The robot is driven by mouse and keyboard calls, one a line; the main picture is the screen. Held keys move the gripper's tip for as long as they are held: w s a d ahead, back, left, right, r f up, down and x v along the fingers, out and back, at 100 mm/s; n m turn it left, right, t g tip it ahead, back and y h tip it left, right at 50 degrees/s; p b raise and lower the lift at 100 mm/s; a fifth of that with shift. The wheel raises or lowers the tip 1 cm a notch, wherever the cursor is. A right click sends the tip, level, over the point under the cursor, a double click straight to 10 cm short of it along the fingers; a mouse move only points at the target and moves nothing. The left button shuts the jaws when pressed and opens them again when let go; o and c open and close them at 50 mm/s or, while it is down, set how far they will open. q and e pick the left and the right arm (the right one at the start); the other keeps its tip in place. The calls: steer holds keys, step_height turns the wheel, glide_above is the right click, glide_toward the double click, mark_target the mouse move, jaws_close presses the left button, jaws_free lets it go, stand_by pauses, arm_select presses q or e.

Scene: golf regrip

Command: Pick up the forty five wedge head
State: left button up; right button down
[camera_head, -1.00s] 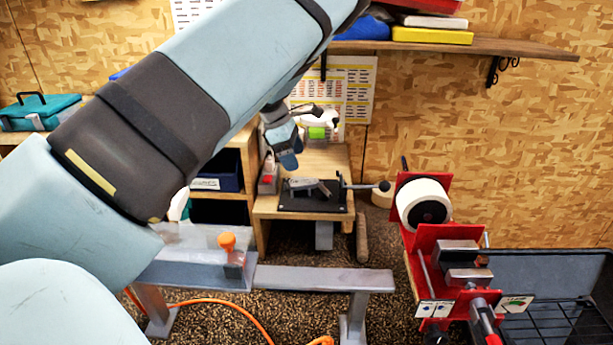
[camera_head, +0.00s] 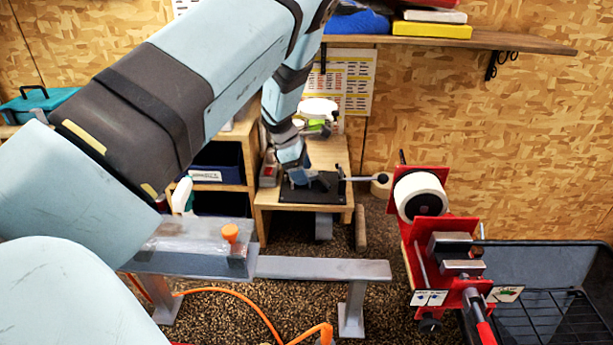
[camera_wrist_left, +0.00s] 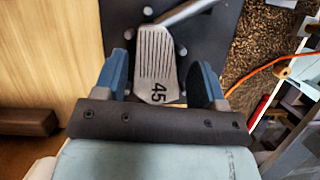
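The forty five wedge head (camera_wrist_left: 156,62) is grey metal with grooves and a black "45" on its face, in the left wrist view. It lies over a dark plate (camera_wrist_left: 212,35), with its neck running to the upper right. My left gripper (camera_wrist_left: 160,75) is open, its two blue fingers on either side of the head with gaps. In the head view my left gripper (camera_head: 296,172) is low over the dark plate (camera_head: 318,190) on the wooden bench and hides most of the wedge head. My right gripper is not in view.
A lever with a black knob (camera_head: 381,179) sticks out right of the plate. A red machine with a white roll (camera_head: 420,195) stands at the right. A grey metal stand (camera_head: 320,270) is in front of the bench. A wooden shelf (camera_head: 500,44) is above.

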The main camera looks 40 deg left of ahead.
arm_select(q)
steer(key=c, duration=0.6)
steer(key=shift+r, duration=0.1)
step_height(320, 180, up, 28)
steer(key=b, duration=0.4)
